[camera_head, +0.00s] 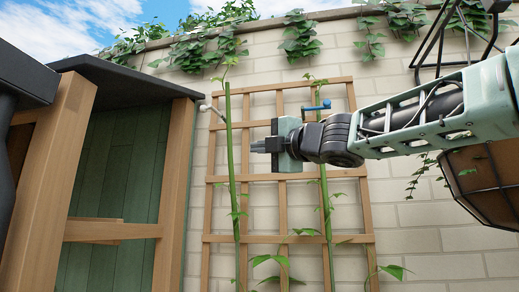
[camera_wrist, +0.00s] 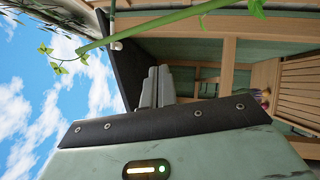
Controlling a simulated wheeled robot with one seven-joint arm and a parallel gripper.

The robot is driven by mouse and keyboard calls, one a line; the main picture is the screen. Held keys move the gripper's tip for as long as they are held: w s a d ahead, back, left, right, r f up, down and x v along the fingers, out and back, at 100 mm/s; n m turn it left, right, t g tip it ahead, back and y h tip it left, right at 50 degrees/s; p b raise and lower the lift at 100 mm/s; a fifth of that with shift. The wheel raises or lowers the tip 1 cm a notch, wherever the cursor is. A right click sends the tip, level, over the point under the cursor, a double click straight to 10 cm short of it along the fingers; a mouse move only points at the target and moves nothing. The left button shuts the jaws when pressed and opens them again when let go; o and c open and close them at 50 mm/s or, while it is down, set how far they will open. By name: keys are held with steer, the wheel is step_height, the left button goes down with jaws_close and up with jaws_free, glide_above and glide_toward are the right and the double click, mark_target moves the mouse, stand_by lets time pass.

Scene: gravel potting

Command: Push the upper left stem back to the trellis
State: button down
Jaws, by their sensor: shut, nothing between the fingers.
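The wooden trellis (camera_head: 282,240) stands against the brick wall in the head view. The left green stem (camera_head: 231,160) runs up near its left side, with its leafy tip above the top rail. The left stem also crosses the top of the wrist view (camera_wrist: 185,18). A white clip (camera_head: 209,108) is beside the upper left stem. The right stem (camera_head: 324,190) has a blue clip (camera_head: 316,107) near its top. My gripper (camera_head: 254,145) is shut and empty, pointing left. Its fingertips appear just right of the left stem; depth between them is unclear.
A wooden cabinet (camera_head: 175,170) with a dark roof stands at the left. A hanging planter (camera_head: 487,180) with a dark frame is at the right, behind my arm. Vines hang from the wall top (camera_head: 300,35). Leafy side shoots grow low on the trellis.

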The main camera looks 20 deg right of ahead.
steer(key=n, duration=0.1)
steer(key=p, duration=0.4)
glide_toward(231, 161)
steer(key=w+a+r, duration=0.4)
steer(key=shift+w+d+f+y, duration=0.15)
steer(key=shift+w+d+y, duration=0.2)
steer(key=shift+w, duration=0.3)
